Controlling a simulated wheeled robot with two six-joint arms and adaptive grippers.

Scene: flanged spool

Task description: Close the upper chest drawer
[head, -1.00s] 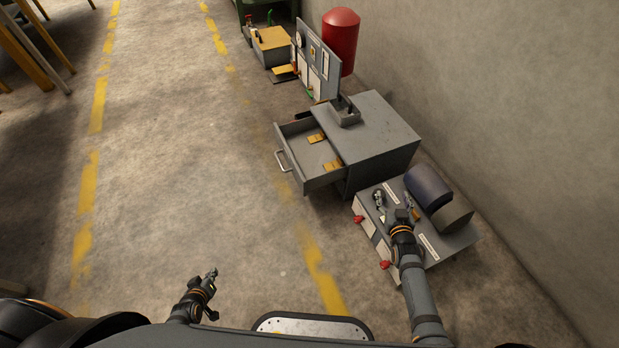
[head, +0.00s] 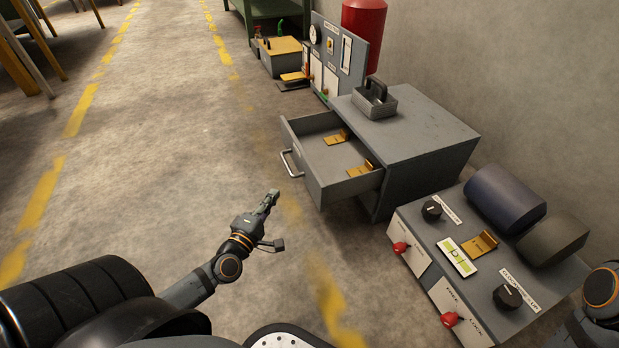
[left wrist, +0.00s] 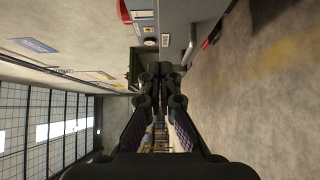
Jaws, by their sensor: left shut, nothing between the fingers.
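The grey chest (head: 425,150) stands by the wall, right of centre in the head view. Its upper drawer (head: 325,190) is pulled out toward the left, with a bar handle (head: 288,165) on its front. Two brass-coloured brackets (head: 338,136) (head: 360,168) lie in the drawer. My left gripper (head: 273,196) is shut and empty, in front of the drawer and a little below the handle in the picture, apparently apart from it. Its closed fingers also show in the left wrist view (left wrist: 160,75). My right gripper is out of view; only part of that arm shows at the right edge.
A grey caddy (head: 374,104) sits on the chest top. A console (head: 470,265) with knobs, red handles and dark cylinders stands right of the chest. Behind are a gauge panel (head: 335,60) and a red cylinder (head: 361,35). The floor left of the drawer is clear.

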